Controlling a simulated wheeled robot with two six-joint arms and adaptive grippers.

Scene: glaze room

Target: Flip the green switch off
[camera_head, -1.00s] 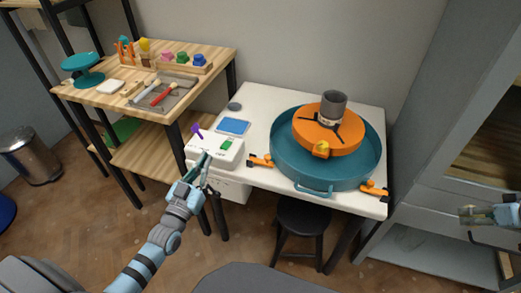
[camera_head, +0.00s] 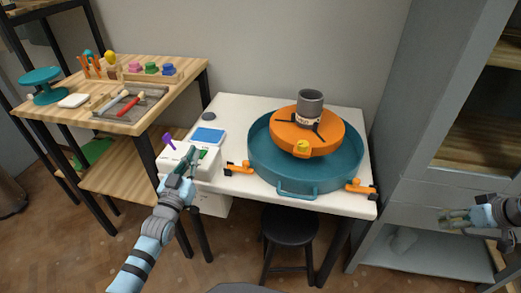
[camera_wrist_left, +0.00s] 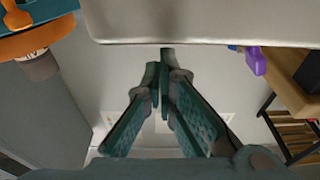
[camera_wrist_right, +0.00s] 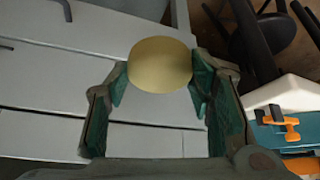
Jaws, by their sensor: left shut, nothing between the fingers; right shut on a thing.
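The green switch (camera_head: 203,154) is on top of the white control box (camera_head: 176,168), at the left end of the white table. It is partly hidden by my left gripper (camera_head: 191,153), which is shut and empty right beside it; I cannot tell whether they touch. In the left wrist view the fingertips (camera_wrist_left: 166,58) are together and the switch does not show. My right gripper (camera_head: 448,215) is at the far right by the grey cabinet. In the right wrist view its fingers (camera_wrist_right: 157,88) are shut on a round, yellowish, knob-like thing (camera_wrist_right: 160,65).
A purple lever (camera_head: 168,141) and a blue panel (camera_head: 208,137) are near the switch. A teal basin (camera_head: 262,175) with an orange wheel (camera_head: 330,140) and grey cup (camera_head: 310,103) stands to the right. A wooden table (camera_head: 185,80) with tools is at left; a dark stool (camera_head: 290,226) stands below.

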